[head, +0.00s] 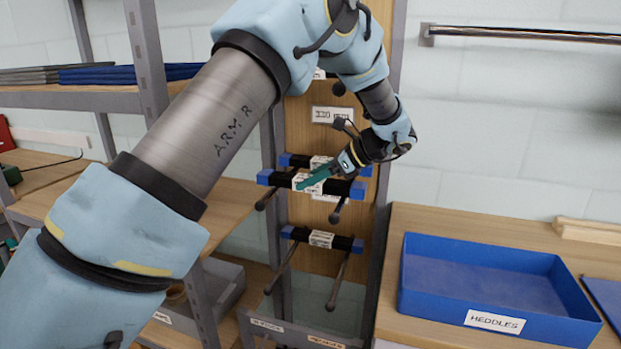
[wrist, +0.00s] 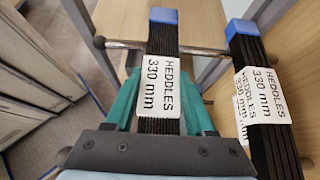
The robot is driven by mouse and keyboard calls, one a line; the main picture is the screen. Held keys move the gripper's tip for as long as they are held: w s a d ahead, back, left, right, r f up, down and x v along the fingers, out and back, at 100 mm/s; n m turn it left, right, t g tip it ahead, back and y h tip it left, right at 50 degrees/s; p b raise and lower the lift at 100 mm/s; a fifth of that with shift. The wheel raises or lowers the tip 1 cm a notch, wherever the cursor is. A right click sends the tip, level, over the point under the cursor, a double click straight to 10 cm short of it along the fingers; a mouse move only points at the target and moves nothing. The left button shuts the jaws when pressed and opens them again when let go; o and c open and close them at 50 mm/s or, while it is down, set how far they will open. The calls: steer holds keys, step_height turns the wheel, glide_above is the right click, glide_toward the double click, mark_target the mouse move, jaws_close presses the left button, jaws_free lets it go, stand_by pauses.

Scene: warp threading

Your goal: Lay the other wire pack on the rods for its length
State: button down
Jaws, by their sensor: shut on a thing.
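My gripper (head: 312,178) is shut on a black wire pack (head: 276,179) with blue ends and a white label; in the wrist view this held pack (wrist: 162,45) reads "HEDDLES 330 mm". It lies crosswise over a metal rod (wrist: 122,44), near the rod's knobbed end; whether it touches the rod is unclear. A second, matching pack (head: 294,160) is just behind it, nearer the board, and also shows in the wrist view (wrist: 243,45). A third pack (head: 345,243) rests across the lower rods (head: 338,283).
The rods stick out from a wooden board (head: 300,130) with a white label card (head: 333,115). A blue tray (head: 480,275) marked HEDDLES stands on the bench at right. Shelf posts (head: 148,60) stand at left. A metal rail (head: 520,33) is on the wall.

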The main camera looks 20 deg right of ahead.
steer(key=shift+c, duration=0.8)
jaws_free()
